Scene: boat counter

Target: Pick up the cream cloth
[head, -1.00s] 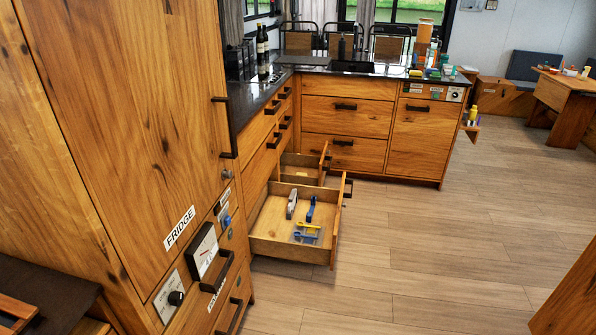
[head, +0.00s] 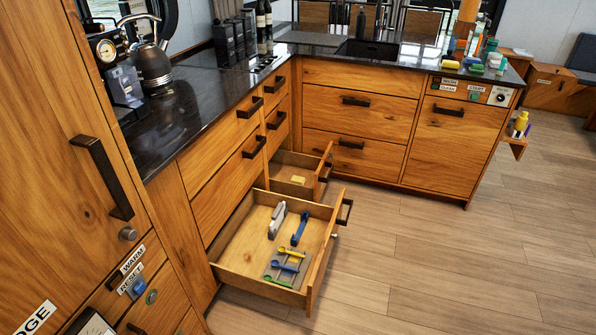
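I cannot clearly make out a cream cloth. A small pale yellow item (head: 298,180) lies in the farther open drawer (head: 282,167); it is too small to tell whether it is cloth. Several small coloured items, among them a white one (head: 494,61) and a yellow one (head: 450,64), sit on the right end of the dark counter (head: 190,112). Neither of my grippers is in view.
The nearer open drawer (head: 238,275) juts into the walkway, holding a grey object (head: 277,221), a blue object (head: 300,229) and coloured spoons (head: 285,266). A kettle (head: 152,65) stands on the left counter. The wood floor (head: 430,270) at right is clear.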

